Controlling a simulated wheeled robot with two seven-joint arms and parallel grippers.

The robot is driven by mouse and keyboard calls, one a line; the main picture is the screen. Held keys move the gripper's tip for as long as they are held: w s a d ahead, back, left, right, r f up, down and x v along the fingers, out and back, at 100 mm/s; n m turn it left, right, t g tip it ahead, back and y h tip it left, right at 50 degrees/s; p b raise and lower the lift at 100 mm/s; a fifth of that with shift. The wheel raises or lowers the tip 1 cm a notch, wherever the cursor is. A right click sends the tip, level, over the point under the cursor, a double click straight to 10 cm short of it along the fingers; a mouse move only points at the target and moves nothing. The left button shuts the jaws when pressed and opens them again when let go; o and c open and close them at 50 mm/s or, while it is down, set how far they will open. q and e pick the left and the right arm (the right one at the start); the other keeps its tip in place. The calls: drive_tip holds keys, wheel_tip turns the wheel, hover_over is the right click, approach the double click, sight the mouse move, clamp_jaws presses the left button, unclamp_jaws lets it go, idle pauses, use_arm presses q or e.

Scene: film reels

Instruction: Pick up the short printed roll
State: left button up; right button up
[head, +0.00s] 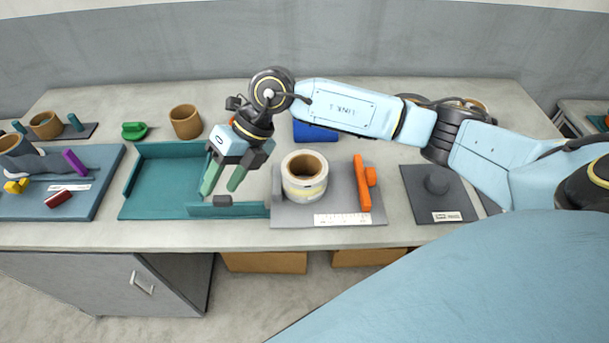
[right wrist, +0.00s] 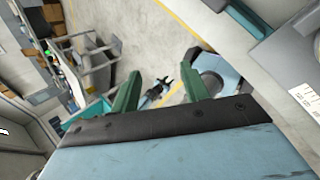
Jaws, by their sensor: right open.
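A short roll (head: 305,188) with a pale printed wrap and a brown core stands upright on a grey board (head: 283,213), right of centre in the head view. My right gripper (head: 225,179) is open with nothing between its green fingers. It is left of the roll, apart from it, and its fingers point down over the teal tray (head: 160,190). In the right wrist view the open fingers (right wrist: 160,92) show with no roll between them. My left gripper is not in view.
A brown roll (head: 186,122) stands behind the tray.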

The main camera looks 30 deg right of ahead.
drive_tip(key=w+d+m+h, duration=0.15)
drive_tip(key=d+h, duration=0.25)
drive_tip(key=d, duration=0.4)
drive_tip(key=w+d+h, duration=0.2)
drive_tip(key=d+h, duration=0.1)
drive_tip(key=d, duration=0.4)
hover_over(288, 174)
drive_tip(key=shift+h, duration=0.3)
drive_tip(key=f, duration=0.8)
drive_tip(key=shift+s+p, duration=0.3)
drive_tip(key=shift+s, duration=0.05)
drive_tip(key=shift+w+f+p, duration=0.2)
drive_tip(key=shift+f+p, duration=0.1)
drive_tip(key=shift+f, duration=2.35)
drive_tip(key=shift+w+r, duration=0.1)
clamp_jaws()
